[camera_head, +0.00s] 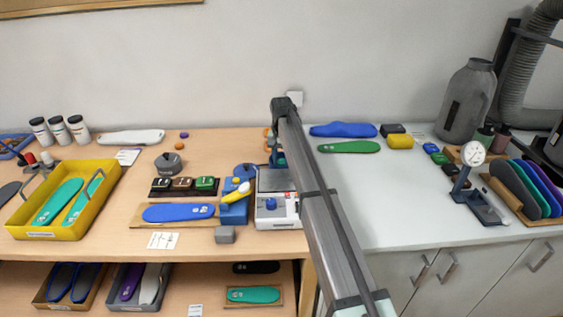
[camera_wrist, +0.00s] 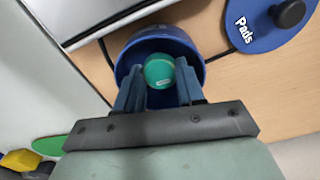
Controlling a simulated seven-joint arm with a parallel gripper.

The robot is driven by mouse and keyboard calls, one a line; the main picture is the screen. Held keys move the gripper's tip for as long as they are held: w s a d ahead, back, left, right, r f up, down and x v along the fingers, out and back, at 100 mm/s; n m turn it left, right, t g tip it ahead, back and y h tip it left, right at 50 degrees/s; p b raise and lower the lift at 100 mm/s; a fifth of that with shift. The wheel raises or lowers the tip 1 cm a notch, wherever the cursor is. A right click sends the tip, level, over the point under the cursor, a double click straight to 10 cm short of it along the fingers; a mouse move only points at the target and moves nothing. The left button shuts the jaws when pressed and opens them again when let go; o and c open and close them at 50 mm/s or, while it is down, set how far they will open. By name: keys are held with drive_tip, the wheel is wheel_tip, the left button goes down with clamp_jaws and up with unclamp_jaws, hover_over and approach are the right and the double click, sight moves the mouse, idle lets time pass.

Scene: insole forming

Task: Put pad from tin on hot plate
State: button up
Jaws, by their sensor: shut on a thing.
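In the wrist view, my gripper (camera_wrist: 160,92) reaches into an open blue tin (camera_wrist: 197,52). Its fingers are shut on a small round teal pad (camera_wrist: 160,70), which shows between the fingertips, within the tin's rim. I cannot tell whether the pad is clear of the tin's floor. A flat blue lid marked "Pads" (camera_wrist: 243,36) with a black knob lies beside the tin. In the head view, the hot plate (camera_head: 273,180), a grey plate on a white base, stands just in front of my gripper (camera_head: 278,160). My arm partly covers the plate and largely hides the tin.
A board with a blue insole (camera_head: 178,212) and a yellow-handled tool (camera_head: 237,193) lie left of the hot plate. A yellow tray (camera_head: 70,229) stands far left. A green insole (camera_head: 348,147) and a dial gauge (camera_head: 472,154) are on the white counter, whose middle is clear.

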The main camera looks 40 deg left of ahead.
drive_tip(key=r, duration=0.8)
drive_tip(key=shift+s+d+r, duration=0.2)
drive_tip(key=shift+s+r, duration=0.05)
drive_tip(key=shift+s, duration=0.05)
wheel_tip(320, 180, up, 5)
hover_over(280, 179)
drive_tip(key=shift+w+f, duration=0.1)
drive_tip(key=shift+f, duration=4.7)
drive_tip(key=o, duration=1)
drive_tip(key=shift+f, duration=0.1)
wheel_tip(280, 179, up, 12)
